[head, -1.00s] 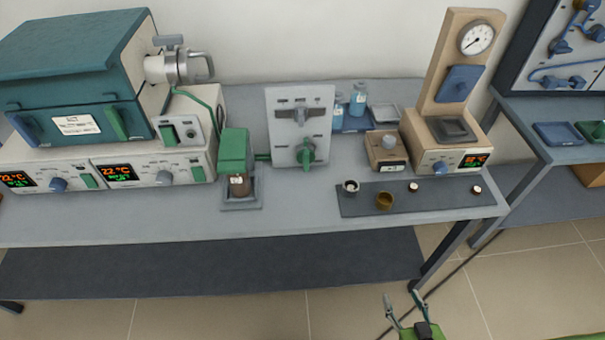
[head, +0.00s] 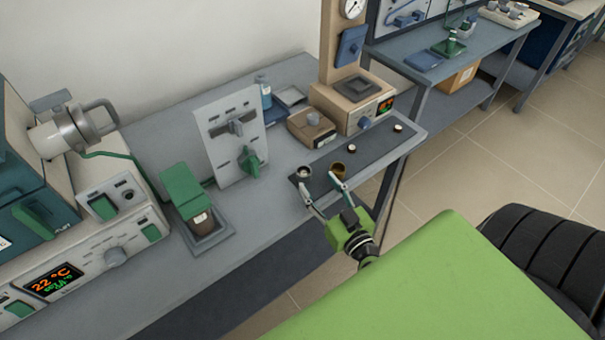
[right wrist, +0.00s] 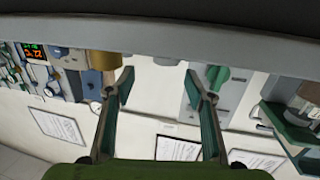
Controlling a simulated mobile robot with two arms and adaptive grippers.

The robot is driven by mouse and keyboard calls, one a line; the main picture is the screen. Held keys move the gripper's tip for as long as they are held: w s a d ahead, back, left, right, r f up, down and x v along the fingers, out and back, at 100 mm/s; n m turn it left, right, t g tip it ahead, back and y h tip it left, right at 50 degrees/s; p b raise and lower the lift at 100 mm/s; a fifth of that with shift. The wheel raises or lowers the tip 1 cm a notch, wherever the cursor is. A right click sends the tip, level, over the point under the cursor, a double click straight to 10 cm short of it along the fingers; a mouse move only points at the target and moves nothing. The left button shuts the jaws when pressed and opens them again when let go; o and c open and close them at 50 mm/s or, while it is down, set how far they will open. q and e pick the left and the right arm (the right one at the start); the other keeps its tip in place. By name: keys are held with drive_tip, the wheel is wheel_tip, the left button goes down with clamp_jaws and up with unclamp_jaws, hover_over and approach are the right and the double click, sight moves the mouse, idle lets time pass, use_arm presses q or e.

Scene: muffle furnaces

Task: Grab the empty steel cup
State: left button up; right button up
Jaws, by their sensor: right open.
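The small steel cup (head: 304,173) stands upright on the near-left end of a dark mat (head: 322,180) on the bench. It looks empty, with a dark inside. A brass cup (head: 338,170) stands just right of it. My right gripper (head: 318,184) is open in front of the cups. Its left fingertip is near the steel cup and its right one near the brass cup; whether they touch cannot be told. In the right wrist view the open fingers (right wrist: 160,90) have nothing clearly held between them. My left gripper is not in view.
Two small pale-topped pieces (head: 352,149) (head: 398,127) lie farther along the mat. Behind are a tan box (head: 311,128), a press with a gauge (head: 352,105) and an upright grey panel (head: 231,135). A green device (head: 187,192) stands left. The bench's front edge is close.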

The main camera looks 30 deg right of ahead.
sight(307, 176)
drive_tip(key=w, duration=0.7)
drive_tip(key=shift+w+a+f, duration=0.1)
drive_tip(key=shift+w+f, duration=0.1)
drive_tip(key=shift+f, duration=0.2)
drive_tip(key=c, duration=1.2)
